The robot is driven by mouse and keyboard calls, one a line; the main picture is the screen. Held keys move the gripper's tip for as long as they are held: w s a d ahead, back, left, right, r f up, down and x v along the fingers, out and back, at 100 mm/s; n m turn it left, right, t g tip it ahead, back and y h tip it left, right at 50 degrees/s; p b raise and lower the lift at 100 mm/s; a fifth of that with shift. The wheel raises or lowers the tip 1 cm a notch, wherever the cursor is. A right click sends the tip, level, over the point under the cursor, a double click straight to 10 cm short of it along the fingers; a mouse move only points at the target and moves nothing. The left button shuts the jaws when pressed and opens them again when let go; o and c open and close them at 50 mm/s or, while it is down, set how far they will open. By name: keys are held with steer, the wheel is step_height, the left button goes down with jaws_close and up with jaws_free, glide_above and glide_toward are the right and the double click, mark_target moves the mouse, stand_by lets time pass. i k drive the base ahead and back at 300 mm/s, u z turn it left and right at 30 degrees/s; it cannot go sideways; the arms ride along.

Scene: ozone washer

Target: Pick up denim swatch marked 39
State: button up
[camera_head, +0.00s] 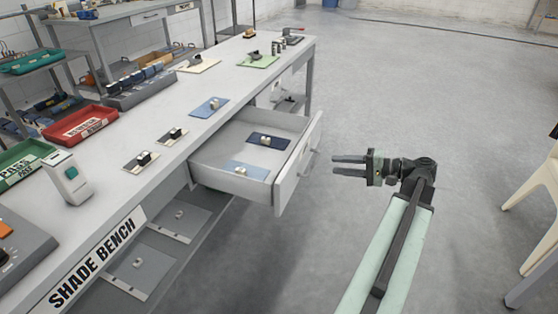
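No number 39 is readable on any swatch, so I cannot tell which one bears it.
The shade bench (110,190) also bears small dark-topped swatches (133,164), a green swatch (268,62), a cream swatch (210,65), a red tray (80,138) and a white handheld device (66,178). A cream chair (540,185) stands at right. The floor between is clear.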

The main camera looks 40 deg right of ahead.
mark_target(239, 169)
steer(key=k, duration=1)
